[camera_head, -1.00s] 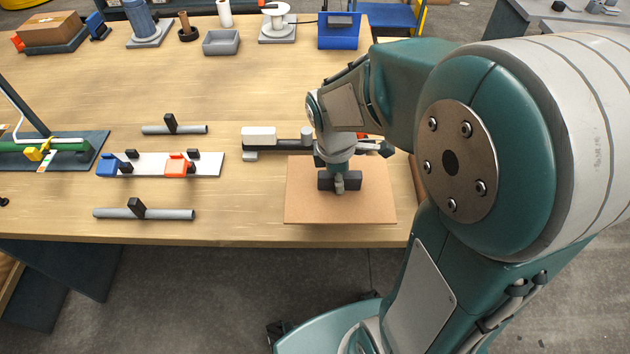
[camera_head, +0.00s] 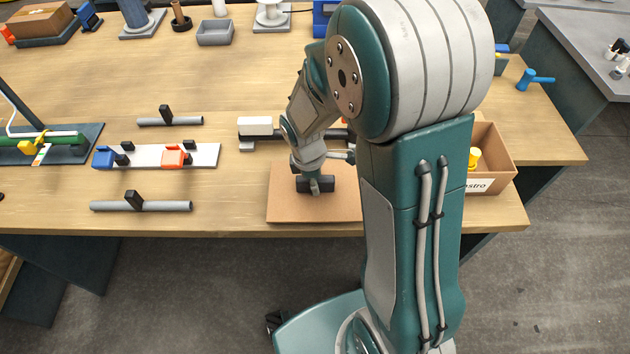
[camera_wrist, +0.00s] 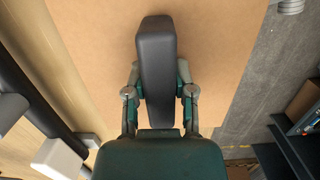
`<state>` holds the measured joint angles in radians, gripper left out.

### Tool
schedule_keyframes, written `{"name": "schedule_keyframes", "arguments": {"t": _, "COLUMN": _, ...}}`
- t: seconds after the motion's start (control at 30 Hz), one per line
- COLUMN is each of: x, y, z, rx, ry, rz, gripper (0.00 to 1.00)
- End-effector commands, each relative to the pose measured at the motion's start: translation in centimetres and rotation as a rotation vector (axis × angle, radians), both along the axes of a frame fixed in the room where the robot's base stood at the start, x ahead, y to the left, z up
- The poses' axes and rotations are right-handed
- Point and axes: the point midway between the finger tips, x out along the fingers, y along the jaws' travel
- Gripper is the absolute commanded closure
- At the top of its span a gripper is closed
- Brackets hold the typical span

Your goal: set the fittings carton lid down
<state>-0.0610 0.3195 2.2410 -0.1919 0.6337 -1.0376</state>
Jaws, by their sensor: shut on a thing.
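The fittings carton lid is a flat brown board (camera_head: 290,207) with a dark block handle (camera_head: 316,184) on top. It is over the front part of the workbench, level as far as I can see; I cannot tell whether it touches the bench. My gripper (camera_head: 315,188) is above the lid, shut on its handle. In the wrist view the dark handle (camera_wrist: 157,60) sits between my two fingers, with the brown lid (camera_wrist: 220,50) behind it. The open carton (camera_head: 497,172) stands to the right, partly hidden by my arm, with a yellow part (camera_head: 474,158) inside.
A white and dark device (camera_head: 255,127) lies close behind the lid. Left of it are grey tubes (camera_head: 150,206) and a white plate with blue and orange clamps (camera_head: 145,155). A grey bin (camera_head: 215,32) stands at the back. The bench's front edge is close to the lid.

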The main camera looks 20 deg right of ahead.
Motion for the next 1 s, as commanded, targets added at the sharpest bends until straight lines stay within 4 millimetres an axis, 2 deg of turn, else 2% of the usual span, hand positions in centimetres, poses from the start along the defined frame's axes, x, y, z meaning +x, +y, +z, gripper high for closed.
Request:
{"name": "schedule_keyframes", "arguments": {"t": 0.07, "x": 0.0, "y": 0.0, "z": -0.2, "rx": 0.0, "ry": 0.0, "rz": 0.0, "gripper": 1.0}}
{"name": "schedule_keyframes", "arguments": {"t": 0.1, "x": 0.0, "y": 0.0, "z": -0.2, "rx": 0.0, "ry": 0.0, "rz": 0.0, "gripper": 0.49}}
{"name": "schedule_keyframes", "arguments": {"t": 0.13, "x": 0.0, "y": 0.0, "z": -0.2, "rx": 0.0, "ry": 0.0, "rz": 0.0, "gripper": 0.35}}
{"name": "schedule_keyframes", "arguments": {"t": 0.17, "x": 0.0, "y": 0.0, "z": -0.2, "rx": 0.0, "ry": 0.0, "rz": 0.0, "gripper": 0.32}}
{"name": "schedule_keyframes", "arguments": {"t": 0.5, "x": 0.0, "y": 0.0, "z": -0.1, "rx": 0.0, "ry": 0.0, "rz": 0.0, "gripper": 0.32}}
{"name": "schedule_keyframes", "arguments": {"t": 0.6, "x": 0.0, "y": 0.0, "z": 0.4, "rx": 0.0, "ry": -0.001, "rz": 0.0, "gripper": 0.32}}
{"name": "schedule_keyframes", "arguments": {"t": 0.77, "x": 0.2, "y": 0.4, "z": 3.1, "rx": 0.001, "ry": -0.006, "rz": 0.001, "gripper": 0.32}}
{"name": "schedule_keyframes", "arguments": {"t": 1.0, "x": 0.4, "y": 0.9, "z": 8.1, "rx": 0.001, "ry": -0.006, "rz": 0.001, "gripper": 0.32}}
